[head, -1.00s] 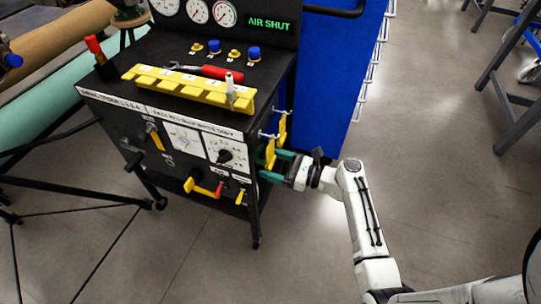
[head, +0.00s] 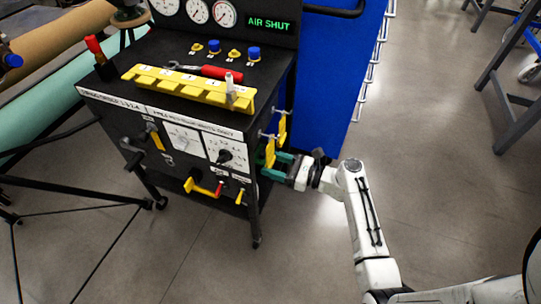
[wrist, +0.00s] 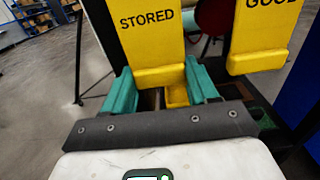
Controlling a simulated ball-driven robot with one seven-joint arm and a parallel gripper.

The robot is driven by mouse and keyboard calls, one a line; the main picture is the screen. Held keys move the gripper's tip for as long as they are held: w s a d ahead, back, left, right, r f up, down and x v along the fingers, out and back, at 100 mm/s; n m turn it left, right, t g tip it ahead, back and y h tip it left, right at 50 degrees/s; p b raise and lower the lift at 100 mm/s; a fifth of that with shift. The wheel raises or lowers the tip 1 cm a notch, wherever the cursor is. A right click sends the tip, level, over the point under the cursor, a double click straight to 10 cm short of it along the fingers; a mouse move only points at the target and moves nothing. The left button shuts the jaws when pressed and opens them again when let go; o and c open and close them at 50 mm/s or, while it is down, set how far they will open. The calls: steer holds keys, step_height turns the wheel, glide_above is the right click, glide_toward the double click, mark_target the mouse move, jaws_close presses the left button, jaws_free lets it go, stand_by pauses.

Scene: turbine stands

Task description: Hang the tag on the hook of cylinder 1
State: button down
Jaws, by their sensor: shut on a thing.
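A yellow tag (head: 270,153) marked STORED hangs at the right side of the black cart, below a small peg. In the wrist view the STORED tag (wrist: 155,45) stands between my teal fingers, its lower edge at their tips. My gripper (head: 273,167) is shut on this tag; the exact contact is partly hidden. A second yellow tag (head: 282,128) hangs just behind it and shows at the right in the wrist view (wrist: 262,40), with its lettering cut off. I cannot tell which thing is cylinder 1, nor make out its hook.
The black cart (head: 185,100) carries gauges, knobs, a yellow numbered rack (head: 190,88) and a red-handled tool (head: 222,72). A blue cabinet (head: 335,75) stands close behind. Brown and teal rolls lie at the left.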

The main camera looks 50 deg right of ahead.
steer(key=shift+p+v, duration=0.75)
steer(key=shift+v, duration=0.7)
stand_by(0.6)
steer(key=shift+p+v, duration=0.7)
steer(key=shift+v, duration=1.25)
steer(key=shift+r, duration=0.1)
